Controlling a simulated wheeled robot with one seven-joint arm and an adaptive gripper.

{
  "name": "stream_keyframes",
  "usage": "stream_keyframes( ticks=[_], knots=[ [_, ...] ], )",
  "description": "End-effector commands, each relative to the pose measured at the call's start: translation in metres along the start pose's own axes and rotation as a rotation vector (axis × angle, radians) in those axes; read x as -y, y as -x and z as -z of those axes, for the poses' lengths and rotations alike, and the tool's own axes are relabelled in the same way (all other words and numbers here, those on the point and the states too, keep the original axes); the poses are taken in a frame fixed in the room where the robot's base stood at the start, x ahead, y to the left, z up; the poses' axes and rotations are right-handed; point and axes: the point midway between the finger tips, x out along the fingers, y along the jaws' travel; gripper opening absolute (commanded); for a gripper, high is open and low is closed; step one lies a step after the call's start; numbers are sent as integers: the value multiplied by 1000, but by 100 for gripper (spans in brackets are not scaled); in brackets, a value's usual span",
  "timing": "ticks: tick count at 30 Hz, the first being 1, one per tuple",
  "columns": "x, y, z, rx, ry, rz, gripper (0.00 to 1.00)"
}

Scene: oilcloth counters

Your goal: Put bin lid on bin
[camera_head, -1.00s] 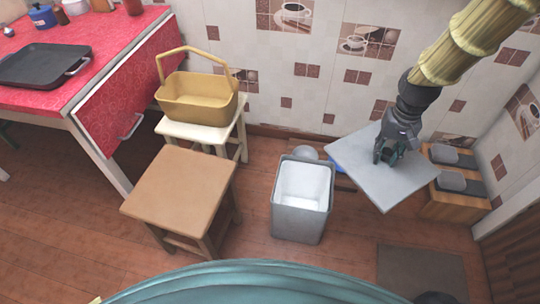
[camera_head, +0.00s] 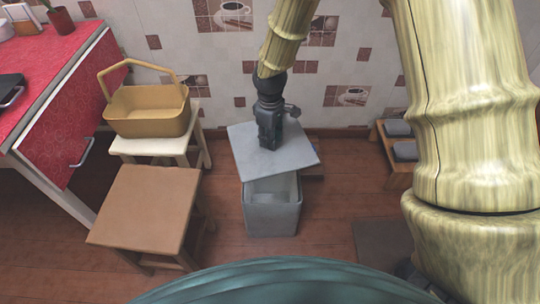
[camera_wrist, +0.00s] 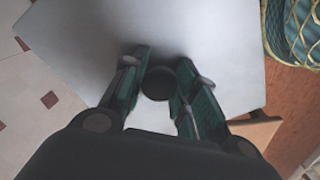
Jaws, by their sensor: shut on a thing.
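The bin lid (camera_head: 290,160) is a flat grey square plate. It is over the back part of the grey bin (camera_head: 272,218), turned a little against it, and the bin's white inside shows at the front. I cannot tell whether the lid touches the rim. My gripper (camera_head: 270,146) points down at the lid's top. In the wrist view, my gripper's fingers (camera_wrist: 161,95) are closed around a round dark knob (camera_wrist: 159,83) on the lid (camera_wrist: 205,45).
A brown stool (camera_head: 148,205) stands left of the bin. Behind it, a yellow basket (camera_head: 148,112) sits on a white stool (camera_head: 150,148). A red-covered table (camera_head: 60,110) is at the far left. A wooden rack (camera_head: 397,172) stands right, near the tiled wall.

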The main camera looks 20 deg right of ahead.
Motion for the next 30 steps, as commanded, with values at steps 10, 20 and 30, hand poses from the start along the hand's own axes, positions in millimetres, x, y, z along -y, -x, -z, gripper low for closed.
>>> stream_keyframes(
  ticks=[10,20,30],
  knots=[
    [-11,-61,6,-1,665,3,1],
    [-16,-105,8,-10,1166,1,1],
    [-17,-117,8,-13,1284,0,1]
  ],
)
